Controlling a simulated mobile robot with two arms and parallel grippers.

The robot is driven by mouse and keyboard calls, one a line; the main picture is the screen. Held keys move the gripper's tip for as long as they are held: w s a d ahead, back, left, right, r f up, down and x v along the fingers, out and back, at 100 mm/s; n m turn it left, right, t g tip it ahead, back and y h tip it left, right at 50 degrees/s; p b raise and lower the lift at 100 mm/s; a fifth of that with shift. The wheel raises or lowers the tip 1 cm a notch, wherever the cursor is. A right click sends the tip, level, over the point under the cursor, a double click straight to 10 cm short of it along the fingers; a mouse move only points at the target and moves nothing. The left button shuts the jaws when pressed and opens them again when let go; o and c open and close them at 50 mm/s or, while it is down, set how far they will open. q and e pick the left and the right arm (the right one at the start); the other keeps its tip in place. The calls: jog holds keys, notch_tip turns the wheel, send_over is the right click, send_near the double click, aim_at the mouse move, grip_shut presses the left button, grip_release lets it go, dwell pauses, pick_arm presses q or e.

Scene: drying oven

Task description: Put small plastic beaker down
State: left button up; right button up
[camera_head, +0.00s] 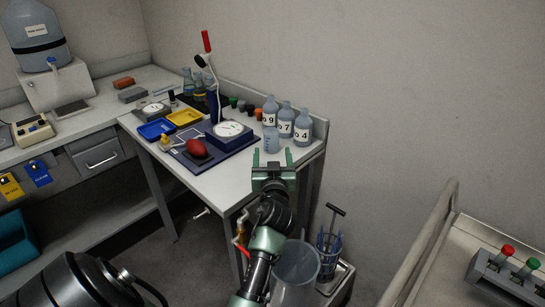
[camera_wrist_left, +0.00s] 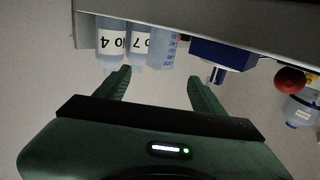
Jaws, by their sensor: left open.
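The small plastic beaker (camera_head: 271,139) is translucent blue and stands upright on the table near its right front corner, just left of the labelled bottles. In the left wrist view, which appears upside down, the beaker (camera_wrist_left: 163,48) shows its blue graduation marks beyond the fingers. My left gripper (camera_head: 273,160) is open and empty at the table's front edge, close in front of the beaker. Its two green fingers (camera_wrist_left: 162,88) stand apart in the wrist view, with nothing between them. My right gripper is not in view.
Labelled bottles (camera_head: 286,122) stand right beside the beaker. A large clear vessel (camera_head: 296,272) is below. A rack (camera_head: 508,274) stands at lower right.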

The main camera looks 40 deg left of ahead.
aim_at(272, 142)
pick_arm(q)
jog(key=shift+s+d, duration=0.1)
jog(key=shift+s, duration=0.1)
jog(key=m, duration=0.3)
jog(key=m+p, duration=0.1)
jog(key=m, duration=1.4)
jog(key=shift+f+p, duration=0.1)
jog(key=shift+p, duration=0.25)
jog(key=m, duration=0.4)
jog(key=shift+s+a, duration=0.1)
jog(key=shift+a, duration=0.1)
jog(key=m, duration=0.4)
jog(key=shift+p, duration=0.35)
jog(key=m, duration=0.4)
jog(key=shift+f, duration=0.1)
jog(key=m, duration=0.5)
jog(key=shift+f+m+p, duration=0.1)
jog(key=shift+m+p, duration=0.25)
jog(key=shift+m, duration=0.05)
jog(key=x, duration=0.6)
jog(key=shift+w+a, duration=0.25)
jog(key=shift+w, duration=0.05)
jog(key=b+x, duration=0.1)
jog(key=x, duration=0.1)
jog(key=f+b+x, duration=0.1)
jog(key=x, duration=0.1)
jog(key=shift+w, duration=0.4)
jog(key=shift+w+a, duration=0.25)
jog(key=shift+r, duration=0.1)
